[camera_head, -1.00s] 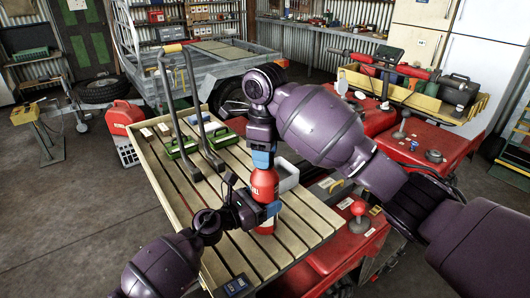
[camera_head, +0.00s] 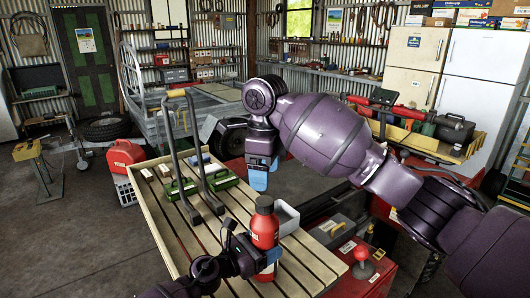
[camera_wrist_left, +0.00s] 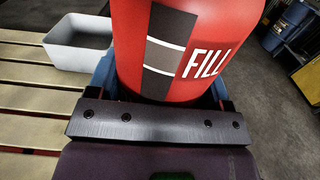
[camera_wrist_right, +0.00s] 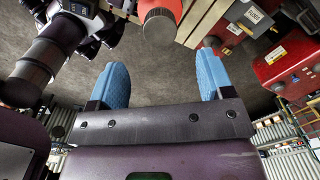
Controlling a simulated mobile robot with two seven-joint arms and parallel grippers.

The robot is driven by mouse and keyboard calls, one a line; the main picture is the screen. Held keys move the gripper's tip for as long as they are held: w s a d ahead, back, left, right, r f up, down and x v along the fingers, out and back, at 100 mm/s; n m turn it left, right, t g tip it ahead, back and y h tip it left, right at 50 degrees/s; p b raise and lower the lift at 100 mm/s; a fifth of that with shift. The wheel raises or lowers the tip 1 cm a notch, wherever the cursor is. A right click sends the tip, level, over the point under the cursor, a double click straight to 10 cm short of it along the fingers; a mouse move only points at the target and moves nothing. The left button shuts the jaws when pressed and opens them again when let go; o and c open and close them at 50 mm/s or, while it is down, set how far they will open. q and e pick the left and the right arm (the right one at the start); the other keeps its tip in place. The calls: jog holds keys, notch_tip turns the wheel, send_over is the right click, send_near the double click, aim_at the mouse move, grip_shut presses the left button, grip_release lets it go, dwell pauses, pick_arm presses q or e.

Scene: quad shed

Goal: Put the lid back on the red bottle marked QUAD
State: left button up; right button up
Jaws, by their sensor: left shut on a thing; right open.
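The red bottle (camera_head: 264,232) stands upright over the slatted wooden deck. Its label reads FILL in the left wrist view (camera_wrist_left: 190,60); the word QUAD does not show. A grey round top, apparently the lid (camera_wrist_right: 159,28), sits on the bottle's neck; I cannot tell how tightly it is seated. My left gripper (camera_head: 266,262) is shut around the bottle's body. My right gripper (camera_head: 259,180) is open and empty, above the bottle and apart from it. Its blue fingers frame an empty gap in the right wrist view (camera_wrist_right: 162,65).
A pale open box (camera_head: 286,216) stands close behind the bottle. Green cases (camera_head: 181,189) and upright dark handles (camera_head: 178,150) are farther back on the slatted deck (camera_head: 172,232). A red knob (camera_head: 361,252) rises at the right. The deck's front slats are clear.

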jog(key=shift+r, duration=2.5)
pick_arm(q)
jog(key=o, duration=1.7)
jog(key=shift+o, duration=0.2)
jog(key=v, duration=1.1)
jog(key=shift+b, duration=0.45)
pick_arm(e)
jog(key=shift+f, duration=0.6)
pick_arm(q)
jog(key=shift+w, duration=0.1)
pick_arm(e)
jog(key=shift+a, duration=0.1)
